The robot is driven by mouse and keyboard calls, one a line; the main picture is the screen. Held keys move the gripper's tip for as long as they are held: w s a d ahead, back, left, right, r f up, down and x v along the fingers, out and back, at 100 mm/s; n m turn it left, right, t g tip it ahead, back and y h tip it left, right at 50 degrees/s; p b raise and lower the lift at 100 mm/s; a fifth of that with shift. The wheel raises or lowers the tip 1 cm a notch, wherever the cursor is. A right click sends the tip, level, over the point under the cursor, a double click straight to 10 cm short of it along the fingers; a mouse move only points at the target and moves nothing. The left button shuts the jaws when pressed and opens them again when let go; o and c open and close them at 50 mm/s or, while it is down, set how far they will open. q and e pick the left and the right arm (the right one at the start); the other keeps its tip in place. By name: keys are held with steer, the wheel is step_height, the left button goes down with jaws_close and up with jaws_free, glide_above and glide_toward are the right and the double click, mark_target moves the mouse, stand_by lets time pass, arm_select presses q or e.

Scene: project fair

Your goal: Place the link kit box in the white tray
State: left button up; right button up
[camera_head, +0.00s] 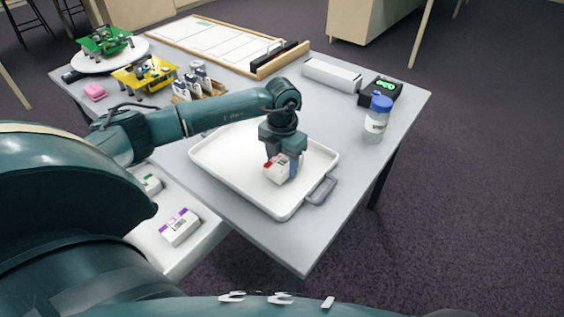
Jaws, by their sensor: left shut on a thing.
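The white tray (232,177) lies on the grey table, with a grey handle (321,189) on its right side. My left gripper (281,166) is over the right part of the tray, pointing down. It is shut on a small white box with a red mark (277,170). I cannot read the label, and I cannot tell whether the box touches the tray floor. The rest of the tray that shows is empty; my left arm hides part of its back edge. My right gripper is not in view.
A white box with a purple mark (180,227) and one with a green mark (152,184) lie on a lower white surface at left. A blue-capped bottle (377,122), black timer (383,88) and long white box (332,74) stand right of the tray. Yellow (146,74) and green (104,40) models stand behind.

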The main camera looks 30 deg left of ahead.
mark_target(282, 161)
arm_select(q)
steer(key=shift+f, duration=0.3)
steer(key=shift+f, duration=0.1)
steer(key=o, duration=1)
step_height(282, 161, up, 12)
steer(key=shift+r, duration=0.15)
